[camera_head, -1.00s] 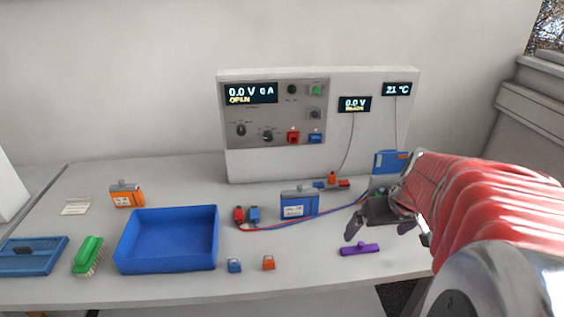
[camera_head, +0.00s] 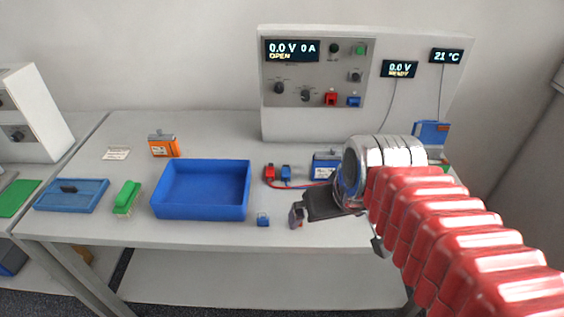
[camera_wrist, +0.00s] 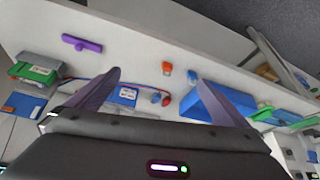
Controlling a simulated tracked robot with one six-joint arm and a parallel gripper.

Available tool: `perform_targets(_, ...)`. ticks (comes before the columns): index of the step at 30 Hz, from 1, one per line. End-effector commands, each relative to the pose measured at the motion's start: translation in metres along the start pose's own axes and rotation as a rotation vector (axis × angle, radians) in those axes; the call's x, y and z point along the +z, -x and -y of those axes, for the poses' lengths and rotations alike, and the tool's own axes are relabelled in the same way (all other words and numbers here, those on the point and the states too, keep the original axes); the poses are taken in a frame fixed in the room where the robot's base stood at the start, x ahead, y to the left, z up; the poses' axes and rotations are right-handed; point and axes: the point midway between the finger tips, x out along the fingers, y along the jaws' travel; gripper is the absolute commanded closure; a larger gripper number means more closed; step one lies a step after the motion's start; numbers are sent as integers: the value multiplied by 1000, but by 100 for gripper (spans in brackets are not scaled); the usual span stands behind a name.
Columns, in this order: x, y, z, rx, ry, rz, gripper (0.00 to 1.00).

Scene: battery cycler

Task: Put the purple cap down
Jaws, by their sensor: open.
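The purple cap (camera_wrist: 82,44) lies on the bench top in the wrist view, apart from my gripper and toward the picture's upper left. In the head view my arm hides it. My gripper (camera_wrist: 156,78) is open, with its two dark fingers spread and nothing between them. In the head view my gripper (camera_head: 338,231) is over the front right part of the bench, partly hidden by my wrist.
The blue tray (camera_head: 200,213) stands left of my gripper, with a small blue clip (camera_head: 263,221) between. A small orange clip (camera_wrist: 167,67) lies near the bench edge. A blue battery (camera_head: 326,163) and the red and blue connectors (camera_wrist: 161,97) are behind my gripper.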

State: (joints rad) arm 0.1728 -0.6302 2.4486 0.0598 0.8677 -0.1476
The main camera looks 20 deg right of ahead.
Motion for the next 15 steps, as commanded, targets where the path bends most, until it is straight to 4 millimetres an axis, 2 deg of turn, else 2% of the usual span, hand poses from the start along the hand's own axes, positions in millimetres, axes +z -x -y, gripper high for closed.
perform_targets(1, 4, 5, 12, -10, 20, -12, 0)
perform_targets(6, 19, 15, 35, -28, 43, -29, 0)
perform_targets(15, 24, 17, 40, -31, 45, -33, 0)
